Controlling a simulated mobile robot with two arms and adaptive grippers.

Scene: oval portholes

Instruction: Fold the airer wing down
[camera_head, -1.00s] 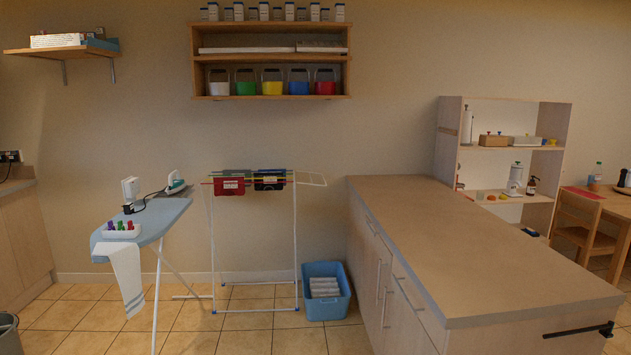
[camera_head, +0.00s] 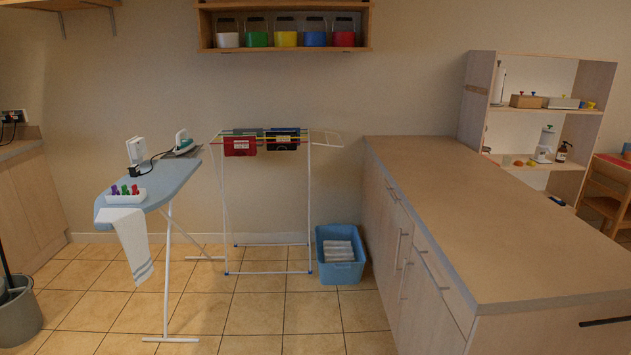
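The white wire airer (camera_head: 310,205) stands against the back wall, between the ironing board and the counter. A red cloth (camera_head: 240,146) and a dark cloth (camera_head: 283,140) hang over its coloured top rails. Its wing (camera_head: 327,140) sticks out to the right from the top, roughly level. The far left end of the airer's top is partly hard to make out. Neither of my grippers shows in the head view.
The ironing board (camera_head: 150,191) stands left of the airer, with an iron (camera_head: 182,143) and a tray of coloured pegs (camera_head: 126,195) on it. A blue basket (camera_head: 340,256) sits on the floor below the wing. The long counter (camera_head: 480,215) bounds the right. Tiled floor (camera_head: 262,312) in front is clear.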

